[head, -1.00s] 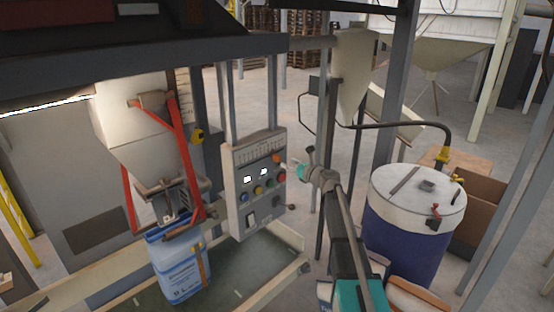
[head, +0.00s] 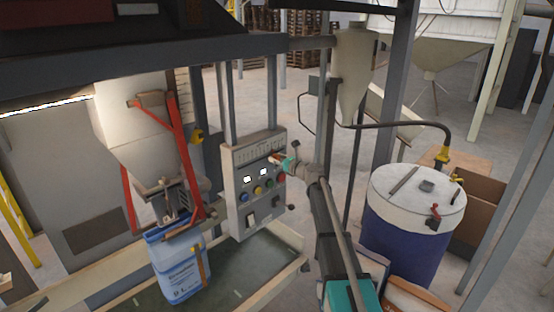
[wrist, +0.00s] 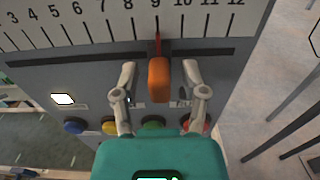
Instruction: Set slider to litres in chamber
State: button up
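The slider's orange knob (wrist: 159,80) sits in a dark slot below a printed number scale (wrist: 130,24) on the grey control panel (wrist: 80,72). Its red pointer stands at about 9. My gripper (wrist: 160,88) is open, with one finger on each side of the knob and a gap visible on both sides. In the head view my gripper (head: 284,161) is at the panel's upper right, largely covering the knob. The white chamber (head: 130,115) hangs at the left, with a vertical scale (head: 183,92) and a yellow marker (head: 197,136) beside it; its figures are unreadable.
A blue and white sack (head: 178,266) hangs under the spout. A blue drum (head: 405,235) stands right of my arm. Steel posts flank the panel.

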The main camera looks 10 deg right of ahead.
aim_at(249, 166)
grip_shut()
jog(key=s+a, duration=0.2)
jog(key=a, duration=0.1)
jog(key=s+a, duration=0.2)
jog(key=a, duration=0.1)
jog(key=s+a, duration=0.3)
jog(key=shift+a, duration=0.4)
jog(key=shift+o, duration=1)
grip_release()
jog(key=shift+s+d, duration=0.1)
